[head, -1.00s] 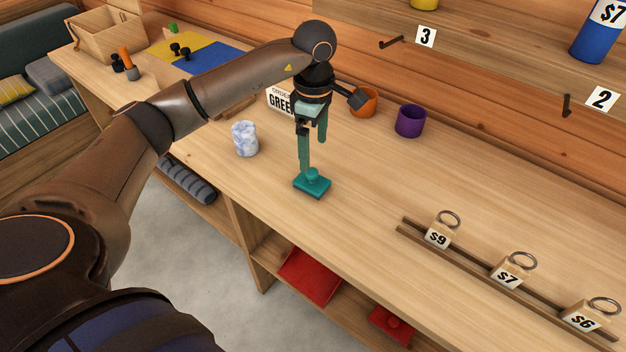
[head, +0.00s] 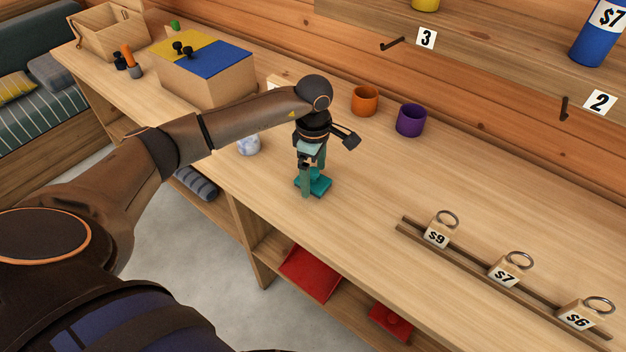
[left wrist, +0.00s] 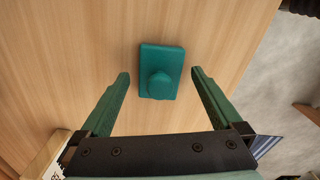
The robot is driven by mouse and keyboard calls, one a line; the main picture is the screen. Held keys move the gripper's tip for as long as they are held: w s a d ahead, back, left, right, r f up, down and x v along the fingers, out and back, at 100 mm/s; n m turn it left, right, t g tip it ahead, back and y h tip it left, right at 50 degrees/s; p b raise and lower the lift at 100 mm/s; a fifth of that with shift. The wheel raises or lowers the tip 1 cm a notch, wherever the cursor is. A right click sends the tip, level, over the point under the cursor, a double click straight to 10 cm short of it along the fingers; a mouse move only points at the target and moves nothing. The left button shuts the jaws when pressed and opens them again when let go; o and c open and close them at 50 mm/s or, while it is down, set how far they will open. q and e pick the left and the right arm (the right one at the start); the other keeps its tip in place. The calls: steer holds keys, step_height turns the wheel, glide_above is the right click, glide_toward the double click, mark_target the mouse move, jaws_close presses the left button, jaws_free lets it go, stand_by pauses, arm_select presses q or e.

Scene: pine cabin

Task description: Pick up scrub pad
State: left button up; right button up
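The scrub pad is a teal rectangular block with a round knob on top. In the head view the scrub pad (head: 319,184) lies on the wooden counter (head: 380,200) near its front edge, partly hidden by my left gripper (head: 312,180). My left gripper points down over the pad, its green fingers spread. In the left wrist view the pad (left wrist: 161,72) lies between and beyond the two open fingertips (left wrist: 160,72), with free space on both sides. Nothing is held. My right gripper is in neither view.
An orange cup (head: 364,101) and a purple cup (head: 410,120) stand behind. A marbled cup (head: 248,144) is to the left, partly covered by my arm. A rail with price-tagged blocks (head: 505,270) lies to the right. The counter between is clear.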

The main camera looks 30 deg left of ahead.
arm_select(q)
steer(key=c, duration=1.3)
steer(key=shift+r, duration=0.15)
steer(key=shift+r, duration=0.6)
steer(key=s+d+r, duration=0.3)
steer(key=r, duration=0.1)
steer(key=s+d+r+b, duration=0.1)
steer(key=s+d+r, duration=0.2)
steer(key=s, duration=0.1)
steer(key=s+d+r+b, duration=0.1)
steer(key=s+d+r, duration=0.2)
steer(key=r, duration=0.1)
steer(key=shift+s+r, duration=0.3)
steer(key=shift+s, duration=0.05)
